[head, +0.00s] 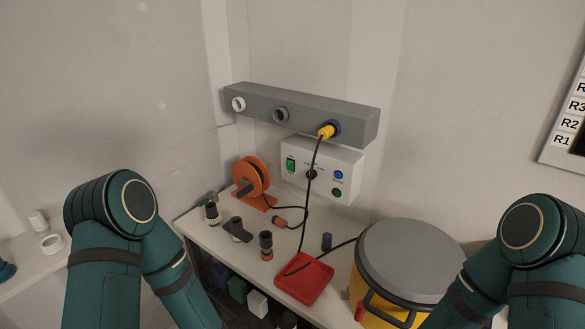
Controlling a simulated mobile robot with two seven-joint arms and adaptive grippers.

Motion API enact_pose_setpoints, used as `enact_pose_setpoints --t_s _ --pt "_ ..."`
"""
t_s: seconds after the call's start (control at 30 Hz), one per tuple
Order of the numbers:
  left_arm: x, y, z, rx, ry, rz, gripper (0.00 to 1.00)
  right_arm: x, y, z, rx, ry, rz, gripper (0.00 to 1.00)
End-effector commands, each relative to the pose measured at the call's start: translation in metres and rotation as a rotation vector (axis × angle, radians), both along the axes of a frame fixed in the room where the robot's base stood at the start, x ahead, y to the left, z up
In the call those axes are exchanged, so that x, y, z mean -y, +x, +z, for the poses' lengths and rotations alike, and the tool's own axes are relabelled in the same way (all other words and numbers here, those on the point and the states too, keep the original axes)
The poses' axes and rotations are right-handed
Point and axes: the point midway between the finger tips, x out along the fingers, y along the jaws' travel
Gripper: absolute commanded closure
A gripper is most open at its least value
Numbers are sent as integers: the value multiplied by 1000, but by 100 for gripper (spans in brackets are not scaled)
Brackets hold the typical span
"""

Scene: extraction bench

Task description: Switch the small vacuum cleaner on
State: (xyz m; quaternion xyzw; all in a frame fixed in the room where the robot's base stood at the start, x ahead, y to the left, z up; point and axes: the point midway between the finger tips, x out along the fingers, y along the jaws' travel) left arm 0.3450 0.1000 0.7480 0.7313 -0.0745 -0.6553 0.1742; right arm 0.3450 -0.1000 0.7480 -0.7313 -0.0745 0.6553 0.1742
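A yellow drum-shaped machine with a grey lid (415,258), which looks like the vacuum cleaner, stands at the lower right. A dark handle or tube (388,308) and a small red part (360,311) show on its front; I cannot tell whether the red part is a switch. A white control box (318,165) on the wall has a green rocker switch (290,165), a dark knob, a blue button and a green button. Both my arms show at the bottom left and right, but neither gripper is in view.
An orange reel (251,178) and several dark fittings stand on the white bench (225,250).

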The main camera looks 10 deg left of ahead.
Motion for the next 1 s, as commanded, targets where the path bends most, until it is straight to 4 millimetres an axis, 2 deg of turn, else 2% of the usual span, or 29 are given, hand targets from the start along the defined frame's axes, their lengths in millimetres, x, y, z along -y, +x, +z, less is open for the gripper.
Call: enact_pose_setpoints --t_s 0.43,0.47,0.5,0.57,0.6,1.0 --pt "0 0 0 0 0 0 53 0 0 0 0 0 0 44" --pt "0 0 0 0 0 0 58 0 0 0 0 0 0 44" --pt "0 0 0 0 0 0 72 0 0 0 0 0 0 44" --pt "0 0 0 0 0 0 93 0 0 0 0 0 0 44" --pt "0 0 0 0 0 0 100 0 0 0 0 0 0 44" --pt "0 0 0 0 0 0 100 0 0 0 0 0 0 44"
